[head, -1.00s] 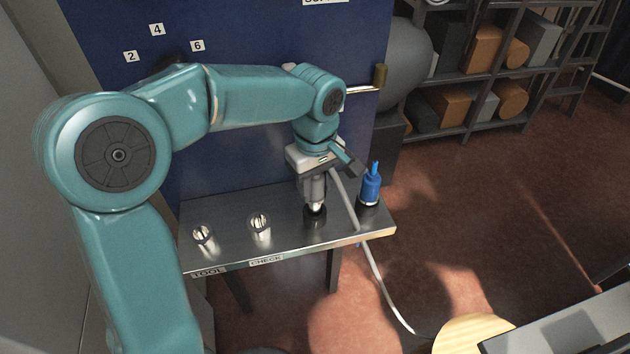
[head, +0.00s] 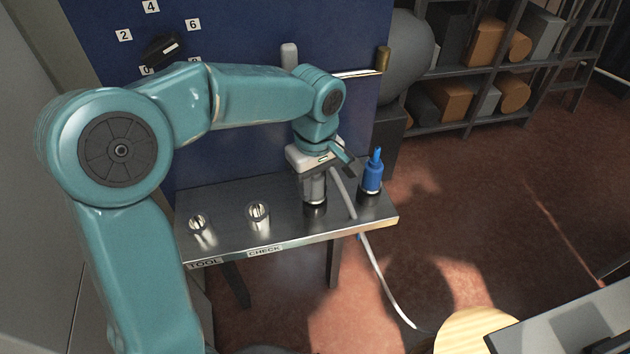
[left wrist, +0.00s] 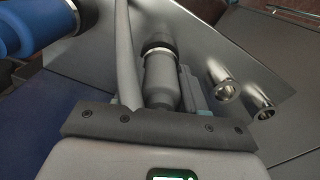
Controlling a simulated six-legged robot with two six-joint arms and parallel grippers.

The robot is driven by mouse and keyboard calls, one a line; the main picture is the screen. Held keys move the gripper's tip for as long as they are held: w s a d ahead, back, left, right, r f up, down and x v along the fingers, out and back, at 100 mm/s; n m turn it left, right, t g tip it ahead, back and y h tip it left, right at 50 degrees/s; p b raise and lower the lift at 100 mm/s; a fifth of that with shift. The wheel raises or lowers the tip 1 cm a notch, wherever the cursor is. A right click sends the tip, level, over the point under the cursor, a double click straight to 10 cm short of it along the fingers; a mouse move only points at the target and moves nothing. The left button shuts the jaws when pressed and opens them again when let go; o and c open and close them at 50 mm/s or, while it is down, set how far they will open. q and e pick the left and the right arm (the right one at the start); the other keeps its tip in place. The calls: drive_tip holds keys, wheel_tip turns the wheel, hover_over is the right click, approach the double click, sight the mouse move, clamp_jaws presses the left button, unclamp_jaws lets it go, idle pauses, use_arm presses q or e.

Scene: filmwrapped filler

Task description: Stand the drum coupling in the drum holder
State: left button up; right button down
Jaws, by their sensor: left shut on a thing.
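The grey drum coupling (head: 313,188) is upright in my left gripper (head: 316,174), which is shut on it above the metal table. Its lower end meets the dark ring-shaped drum holder (head: 315,210), and no gap shows between them. In the left wrist view the grey coupling (left wrist: 160,82) points into the dark holder (left wrist: 157,46); how deep it sits is hidden. A pale hose (head: 369,262) runs from beside the gripper over the table's front edge to the floor. My right gripper is not in view.
A blue coupling (head: 373,176) stands in another dark holder at the table's right end. Two empty-looking metal sockets (head: 201,226) (head: 259,213) stand to the left on the table (head: 230,245). A blue panel (head: 240,40) rises behind.

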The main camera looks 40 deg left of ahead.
use_arm(q)
drive_tip(key=shift+f, duration=0.3)
idle(0.5)
drive_tip(key=o, duration=1.2)
wheel_tip(320, 180, up, 16)
drive_tip(key=shift+r+p, duration=0.15)
drive_tip(key=shift+p, duration=0.45)
